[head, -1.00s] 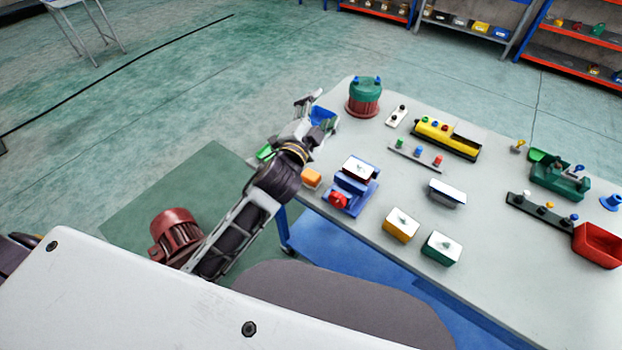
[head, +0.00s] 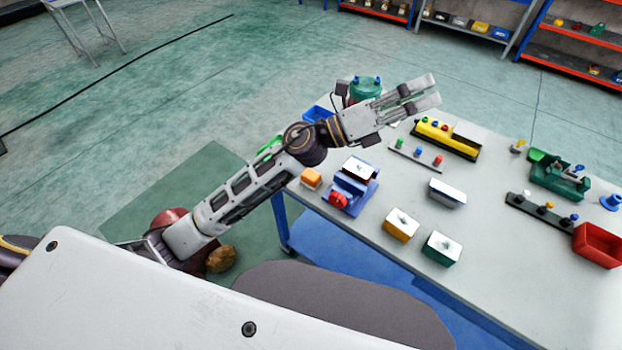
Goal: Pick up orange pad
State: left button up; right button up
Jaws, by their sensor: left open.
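An orange block with a white top (head: 401,226), which fits the orange pad, sits on the table near its front edge. My left gripper (head: 429,92) is open and empty, raised over the far part of the table, well beyond both orange blocks. It points up and to the right in the head view. My right gripper is not in view.
A green block with a white top (head: 441,248) stands beside the orange one. Nearby are a blue fixture with a red knob (head: 350,190), a blue white-topped block (head: 447,193) and a red bin (head: 598,245). A green-topped cylinder (head: 366,88) is partly behind my gripper.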

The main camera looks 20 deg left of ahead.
pick_arm(q)
jog(key=s+d+f+m+g+y, duration=0.35)
jog(key=f+m+g, duration=0.35)
jog(key=m+g, duration=0.3)
notch_tip(320, 180, down, 8)
jog(key=a+m+y, duration=0.3)
jog(key=m+y, duration=0.2)
jog(key=w+a+f+m+y, duration=0.1)
jog(key=w+a+f+y, duration=0.1)
jog(key=a+y, duration=0.2)
jog(key=w+a+f+m+y, duration=0.1)
jog(key=w+a+y, duration=0.2)
jog(key=a, duration=0.7)
jog(key=w+a+f+y, duration=0.2)
jog(key=a+y, duration=0.3)
jog(key=a, duration=0.3)
jog(key=shift+w+f+m+t, duration=0.3)
jog(key=shift+w+f+m, duration=0.05)
jog(key=shift+w+m, duration=0.05)
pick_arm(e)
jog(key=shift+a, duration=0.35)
pick_arm(q)
jog(key=shift+f+y, duration=0.1)
jog(key=shift+y, duration=0.15)
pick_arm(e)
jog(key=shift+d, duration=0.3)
